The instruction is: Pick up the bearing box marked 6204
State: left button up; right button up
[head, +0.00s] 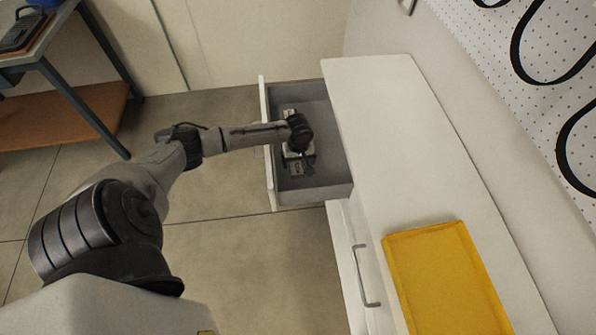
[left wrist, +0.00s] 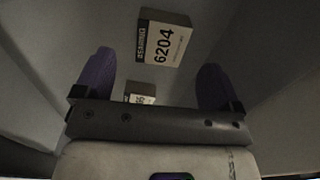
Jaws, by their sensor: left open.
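The bearing box marked 6204 (left wrist: 165,45) shows in the left wrist view, with a pale label and a dark end. It lies on the grey floor of an open drawer (head: 318,184). My left gripper (left wrist: 155,72) is open, with its two purple fingers spread apart and nothing between them; the 6204 box lies beyond the fingertips. In the head view the left gripper (head: 299,154) is down inside the drawer. A second box (left wrist: 139,98) is mostly hidden behind the gripper's crossbar. The right gripper is not in view.
In the head view, one small box (head: 289,113) lies towards the drawer's back and another (head: 296,168) beside the gripper; their markings are unreadable. The drawer walls surround the gripper. A white cabinet top (head: 385,120) holds a yellow tray (head: 445,280). A workbench (head: 45,50) stands at left.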

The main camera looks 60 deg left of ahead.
aim_at(298, 168)
pick_arm(q)
jog(key=shift+f+b, duration=1.3)
jog(key=shift+f, duration=1.45)
jog(key=shift+r, duration=0.1)
jog(key=c, duration=1.1)
